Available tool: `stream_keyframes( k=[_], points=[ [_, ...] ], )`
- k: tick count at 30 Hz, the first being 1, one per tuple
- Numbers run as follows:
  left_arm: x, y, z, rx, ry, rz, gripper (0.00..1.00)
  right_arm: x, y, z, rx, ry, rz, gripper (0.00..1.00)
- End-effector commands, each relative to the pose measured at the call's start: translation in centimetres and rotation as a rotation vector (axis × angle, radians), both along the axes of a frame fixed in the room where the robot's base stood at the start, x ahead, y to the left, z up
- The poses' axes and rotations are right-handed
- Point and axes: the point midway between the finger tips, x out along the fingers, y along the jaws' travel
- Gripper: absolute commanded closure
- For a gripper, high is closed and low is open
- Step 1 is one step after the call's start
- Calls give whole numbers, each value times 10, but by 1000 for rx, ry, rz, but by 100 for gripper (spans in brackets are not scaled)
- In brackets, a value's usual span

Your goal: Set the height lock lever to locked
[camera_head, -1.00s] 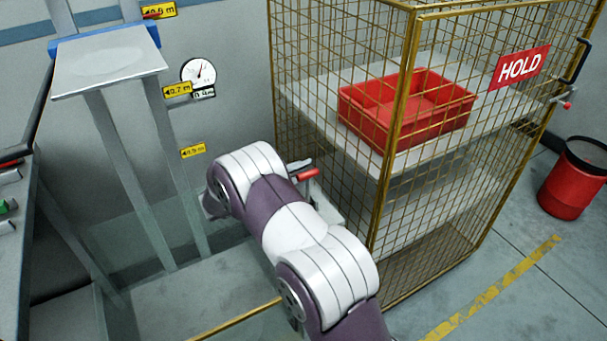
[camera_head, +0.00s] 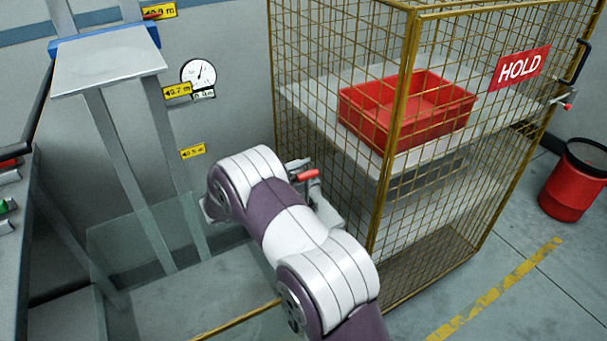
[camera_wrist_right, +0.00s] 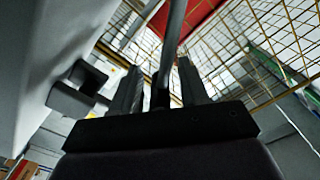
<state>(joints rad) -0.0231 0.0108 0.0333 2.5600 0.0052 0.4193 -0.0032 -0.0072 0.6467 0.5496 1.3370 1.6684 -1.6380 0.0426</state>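A lever-like part with a red grip (camera_head: 307,175) sits on grey metal beside the cage's left side in the head view. I cannot tell its setting or read any lock marking. My right arm reaches in from the bottom and hides its own gripper in the head view. In the right wrist view my right gripper (camera_wrist_right: 160,92) has its two dark fingers apart. A slim grey bar (camera_wrist_right: 172,45) runs up between or just beyond them, with a gap visible beside it; contact is unclear. My left gripper is not in view.
A yellow wire cage (camera_head: 402,110) holds a red crate (camera_head: 360,122) on a shelf. A grey stand (camera_head: 110,65) with height tags (camera_head: 177,90) and a dial gauge (camera_head: 198,73) is at left. A red bin (camera_head: 570,190) stands at right on open floor.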

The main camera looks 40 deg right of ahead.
Motion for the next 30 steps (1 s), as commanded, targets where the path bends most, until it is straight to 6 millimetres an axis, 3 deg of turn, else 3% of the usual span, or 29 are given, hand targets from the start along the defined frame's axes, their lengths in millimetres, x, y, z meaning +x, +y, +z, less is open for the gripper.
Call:
stream_keyframes(
  k=[5,15,18,22,30],
  points=[
    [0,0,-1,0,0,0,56,2,8,0,0,-2,1,56],
    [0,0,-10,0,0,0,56,11,94,-2,-1,-1,4,56],
    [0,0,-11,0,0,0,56,13,112,-1,-1,-1,2,56],
    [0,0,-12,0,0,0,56,14,124,-1,0,1,0,56],
    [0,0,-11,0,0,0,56,14,126,0,1,0,-1,56]
  ],
)
